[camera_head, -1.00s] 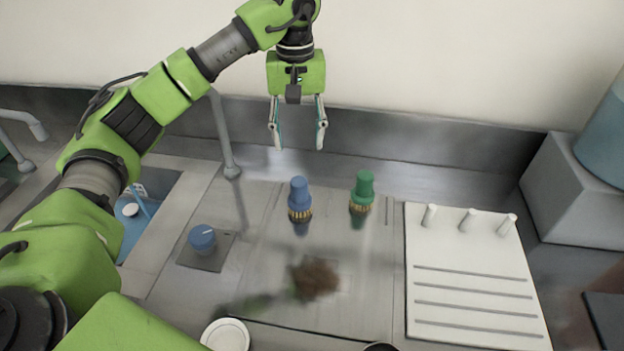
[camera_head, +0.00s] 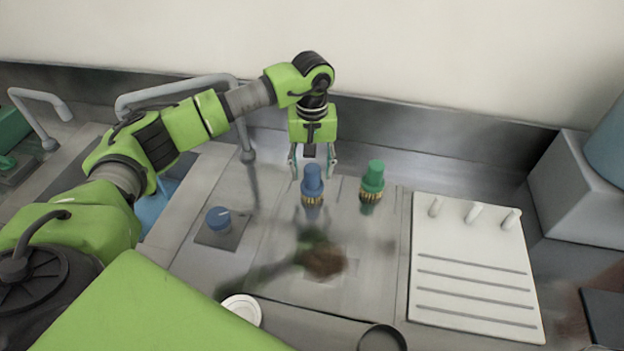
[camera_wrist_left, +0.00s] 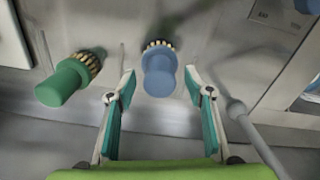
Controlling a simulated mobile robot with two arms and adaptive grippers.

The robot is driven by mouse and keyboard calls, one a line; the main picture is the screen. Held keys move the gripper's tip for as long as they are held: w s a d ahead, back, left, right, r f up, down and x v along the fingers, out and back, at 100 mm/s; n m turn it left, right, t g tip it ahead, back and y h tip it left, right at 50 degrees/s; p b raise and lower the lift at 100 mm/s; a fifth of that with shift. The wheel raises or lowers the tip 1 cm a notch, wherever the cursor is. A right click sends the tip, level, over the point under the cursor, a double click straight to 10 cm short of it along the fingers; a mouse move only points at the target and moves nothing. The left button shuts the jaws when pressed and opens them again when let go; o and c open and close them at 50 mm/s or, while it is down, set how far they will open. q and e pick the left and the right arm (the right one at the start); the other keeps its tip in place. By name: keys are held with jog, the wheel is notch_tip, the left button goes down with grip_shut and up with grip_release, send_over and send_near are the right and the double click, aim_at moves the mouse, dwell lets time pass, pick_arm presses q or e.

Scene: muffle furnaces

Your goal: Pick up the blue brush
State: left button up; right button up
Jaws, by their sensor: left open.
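The blue brush (camera_head: 312,182) stands upright on the steel counter, bristles down. My left gripper (camera_head: 312,172) is open above and around the top of its handle in the head view. In the left wrist view the blue brush (camera_wrist_left: 159,72) shows between the spread fingers of my left gripper (camera_wrist_left: 166,82), with a gap on each side. The fingers do not appear to touch it. My right gripper is not in view.
A green brush (camera_head: 373,180) stands just right of the blue one. A white rack with pegs (camera_head: 470,270) lies farther right.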

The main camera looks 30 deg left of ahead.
pick_arm(q)
jog(key=shift+f, duration=0.3)
grip_shut()
jog(key=shift+r, duration=0.15)
jog(key=shift+r+b, duration=0.15)
jog(key=shift+b, duration=0.15)
notch_tip(320, 180, up, 2)
jog(key=shift+w+r+b, duration=0.1)
jog(key=shift+b, duration=0.75)
jog(key=s+a+r+b, duration=0.3)
jog(key=s+r, duration=0.7)
jog(key=s, duration=0.4)
jog(key=shift+r+b, duration=0.2)
jog(key=shift+b, duration=0.15)
